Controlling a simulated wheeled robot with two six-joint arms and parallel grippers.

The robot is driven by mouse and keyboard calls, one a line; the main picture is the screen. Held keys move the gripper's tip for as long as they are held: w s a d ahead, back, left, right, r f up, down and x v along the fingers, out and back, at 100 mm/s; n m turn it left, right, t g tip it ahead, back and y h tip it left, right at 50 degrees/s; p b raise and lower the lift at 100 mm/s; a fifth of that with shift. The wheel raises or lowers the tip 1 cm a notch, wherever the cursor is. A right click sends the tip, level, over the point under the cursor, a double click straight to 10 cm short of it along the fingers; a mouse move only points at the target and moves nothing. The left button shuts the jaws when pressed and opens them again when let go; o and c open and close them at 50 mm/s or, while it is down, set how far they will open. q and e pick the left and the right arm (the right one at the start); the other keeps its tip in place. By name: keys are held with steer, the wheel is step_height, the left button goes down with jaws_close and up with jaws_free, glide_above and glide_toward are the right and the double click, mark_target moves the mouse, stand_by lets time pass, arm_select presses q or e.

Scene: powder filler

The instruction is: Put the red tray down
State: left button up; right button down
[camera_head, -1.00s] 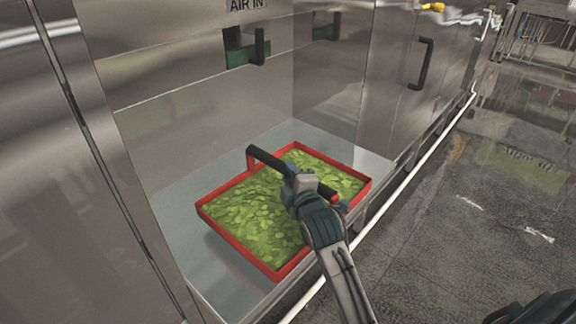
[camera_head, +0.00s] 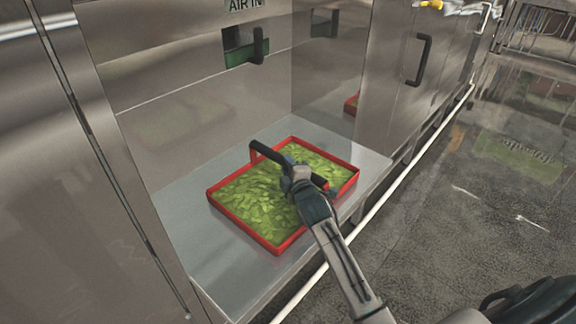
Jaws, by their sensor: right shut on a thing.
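The red tray (camera_head: 243,236) is full of green leaf-like pieces and has a black bar handle (camera_head: 268,154) arching over it. It sits low over the steel shelf (camera_head: 215,262) of the machine's alcove, looking level. I see no clear gap under it, but cannot tell for sure whether it fully rests on the shelf. My right gripper (camera_head: 297,180) is shut on the handle's middle, above the leaves, its arm coming in from the lower right. My left gripper is not in view.
Steel walls close the alcove at the back and left. Bare shelf lies around the tray. A steel door with a black handle (camera_head: 418,60) stands to the right. A white pipe (camera_head: 395,187) runs along the shelf's front, and open floor (camera_head: 450,230) lies to the right.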

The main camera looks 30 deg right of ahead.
steer(key=shift+r, duration=0.15)
steer(key=c, duration=1.5)
jaws_free()
steer(key=shift+f, duration=0.25)
steer(key=shift+c, duration=0.2)
steer(key=o, duration=0.4)
steer(key=shift+r, duration=0.1)
steer(key=shift+r, duration=0.1)
steer(key=s+a+r+b, duration=0.1)
steer(key=s+b, duration=0.2)
steer(key=s, duration=0.9)
steer(key=shift+a, duration=0.25)
